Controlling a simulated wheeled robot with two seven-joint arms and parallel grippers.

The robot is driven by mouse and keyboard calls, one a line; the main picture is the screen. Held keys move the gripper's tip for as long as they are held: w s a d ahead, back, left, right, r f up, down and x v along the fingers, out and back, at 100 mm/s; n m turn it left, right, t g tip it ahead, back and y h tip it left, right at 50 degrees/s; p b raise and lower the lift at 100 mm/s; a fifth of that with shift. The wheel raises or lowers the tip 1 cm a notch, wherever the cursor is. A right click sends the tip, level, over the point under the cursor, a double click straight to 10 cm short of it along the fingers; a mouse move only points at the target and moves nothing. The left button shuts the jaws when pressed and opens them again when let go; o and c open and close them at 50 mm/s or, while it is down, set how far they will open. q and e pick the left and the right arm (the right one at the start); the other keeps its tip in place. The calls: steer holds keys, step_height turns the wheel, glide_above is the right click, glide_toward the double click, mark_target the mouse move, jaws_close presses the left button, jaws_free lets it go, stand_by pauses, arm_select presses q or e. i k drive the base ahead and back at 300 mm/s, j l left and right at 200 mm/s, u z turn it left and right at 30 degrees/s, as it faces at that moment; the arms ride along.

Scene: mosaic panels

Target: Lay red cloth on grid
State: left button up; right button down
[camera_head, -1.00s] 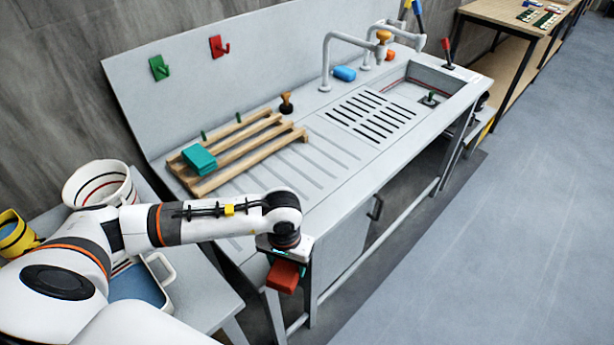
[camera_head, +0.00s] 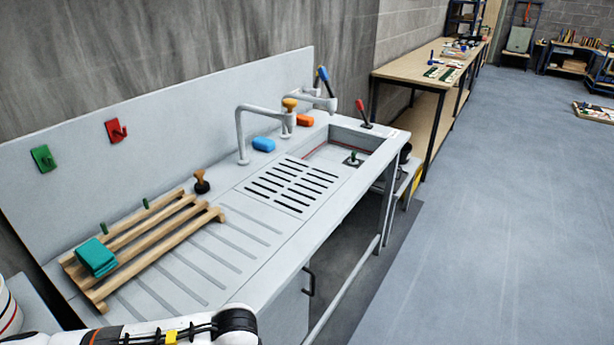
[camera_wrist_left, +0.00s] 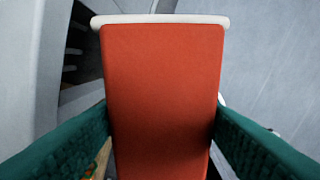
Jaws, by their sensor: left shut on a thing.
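The red cloth (camera_wrist_left: 163,70) fills the middle of the left wrist view as a folded block with a pale strip along its far edge. My left gripper (camera_wrist_left: 162,118) is shut on it, with a green finger pad on each side. The gripper and the cloth are outside the head view, where only part of my left arm shows at the bottom left. The grid (camera_head: 291,185), a panel with dark slots, lies in the counter left of the sink basin and looks bare. My right gripper is not in view.
A wooden rack (camera_head: 165,235) with a folded teal cloth (camera_head: 97,257) lies on the counter's left. A stamp-like knob (camera_head: 201,182), a blue piece (camera_head: 263,144), an orange piece (camera_head: 304,120) and taps (camera_head: 240,135) stand along the back.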

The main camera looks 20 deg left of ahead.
mark_target(312, 186)
steer(key=i+l+u, duration=0.1)
steer(key=i+l, duration=0.4)
steer(key=i+l+u, duration=0.1)
steer(key=i+l, duration=0.4)
steer(key=l, duration=0.15)
steer(key=i+l+u, duration=0.1)
steer(key=i+l, duration=0.35)
steer(key=l, duration=0.2)
steer(key=i+u, duration=0.15)
steer(key=u, duration=0.35)
steer(key=i+u, duration=0.15)
steer(key=u, duration=0.3)
steer(key=i, duration=0.75)
